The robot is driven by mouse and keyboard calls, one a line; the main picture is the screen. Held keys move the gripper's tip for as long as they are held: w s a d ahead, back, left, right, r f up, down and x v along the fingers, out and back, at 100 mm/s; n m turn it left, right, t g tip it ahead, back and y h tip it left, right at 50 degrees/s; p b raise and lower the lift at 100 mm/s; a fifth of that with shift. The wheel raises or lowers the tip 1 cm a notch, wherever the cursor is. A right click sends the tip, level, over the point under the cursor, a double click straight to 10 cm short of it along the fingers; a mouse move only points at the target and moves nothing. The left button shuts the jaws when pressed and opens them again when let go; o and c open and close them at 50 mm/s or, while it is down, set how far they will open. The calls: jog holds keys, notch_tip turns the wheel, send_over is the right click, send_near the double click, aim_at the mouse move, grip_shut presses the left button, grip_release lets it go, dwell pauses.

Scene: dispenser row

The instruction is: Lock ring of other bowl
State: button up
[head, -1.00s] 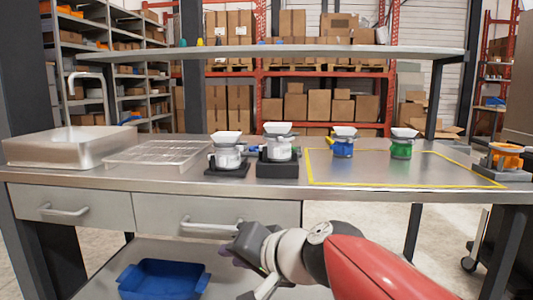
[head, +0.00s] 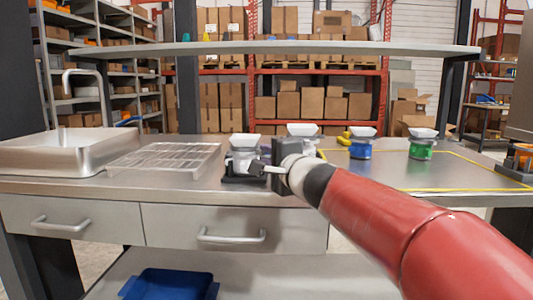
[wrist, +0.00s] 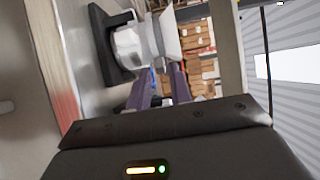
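A white dispenser with a flared white bowl (head: 244,141) stands on a black base on the counter. In the wrist view its white body (wrist: 130,45) and bowl appear sideways, just beyond my fingers. A second bowl (head: 303,129) shows behind my gripper, which hides most of the dispenser under it. My gripper (wrist: 160,78) is open, with a gap between its purple fingers and nothing seen between them. In the head view my gripper (head: 264,168) is in front of the counter dispensers, near the left one. I cannot make out a lock ring or tell whether the fingers touch anything.
A blue dispenser (head: 360,148) and a green dispenser (head: 421,150) stand right, inside a yellow outline. A wire rack (head: 165,160) and a sink (head: 55,155) are left. A shelf (head: 270,48) spans above the counter. A blue bin (head: 170,285) sits below.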

jog(key=shift+x, duration=0.8)
grip_shut()
